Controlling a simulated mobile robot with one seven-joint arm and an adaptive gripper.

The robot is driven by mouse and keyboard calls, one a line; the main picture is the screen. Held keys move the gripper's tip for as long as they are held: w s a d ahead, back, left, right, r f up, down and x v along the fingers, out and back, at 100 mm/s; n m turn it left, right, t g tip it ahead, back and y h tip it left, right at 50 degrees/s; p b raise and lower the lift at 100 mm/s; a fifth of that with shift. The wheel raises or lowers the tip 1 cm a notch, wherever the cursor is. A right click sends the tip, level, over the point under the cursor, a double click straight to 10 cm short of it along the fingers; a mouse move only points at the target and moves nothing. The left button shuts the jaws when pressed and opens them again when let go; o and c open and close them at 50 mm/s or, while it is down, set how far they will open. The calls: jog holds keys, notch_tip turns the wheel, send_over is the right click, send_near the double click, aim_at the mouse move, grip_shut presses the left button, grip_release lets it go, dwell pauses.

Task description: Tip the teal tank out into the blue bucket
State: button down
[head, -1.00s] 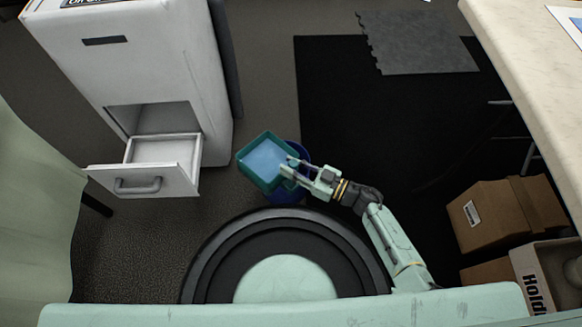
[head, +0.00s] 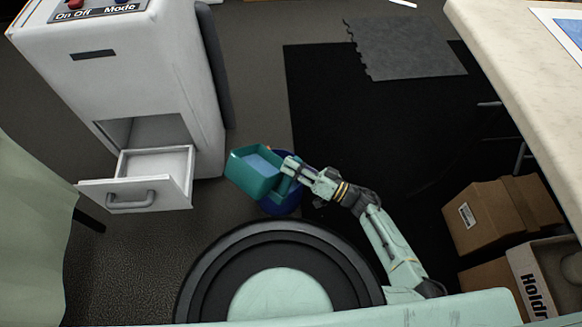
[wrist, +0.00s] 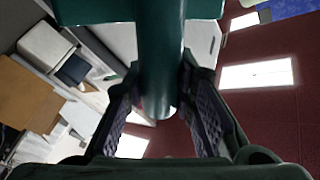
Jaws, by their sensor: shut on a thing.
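The teal tank (head: 252,181) is a square open container with pale blue liquid (head: 262,164) in it. It is held in the air, tilted, with its outer side toward the head camera. My gripper (head: 290,168) is shut on the tank's handle, which runs between the fingers in the wrist view (wrist: 160,80). The blue bucket (head: 283,205) is on the floor below the tank and gripper, and they hide much of it. I cannot see inside the bucket.
A white cabinet (head: 120,80) with an open drawer (head: 135,193) stands to the left. Cardboard boxes (head: 490,220) sit at the right under a pale table (head: 520,60). A black mat (head: 370,130) covers clear floor behind the arm.

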jog(key=w+d+f+m+t+h+b, duration=0.1)
jog(key=w+d+f+m+t+b, duration=0.1)
jog(key=f+m+b, duration=0.2)
jog(key=w+d+f+m+t+h+b, duration=0.1)
jog(key=w+d+f+m+t+b, duration=0.1)
jog(key=m, duration=0.7)
jog(key=shift+w+d+f+m+b, duration=0.4)
jog(key=shift+w+d+f+b, duration=0.45)
jog(key=shift+b, duration=1)
jog(key=shift+s+a+f, duration=0.1)
jog(key=shift+a+f, duration=0.05)
dwell(3.0)
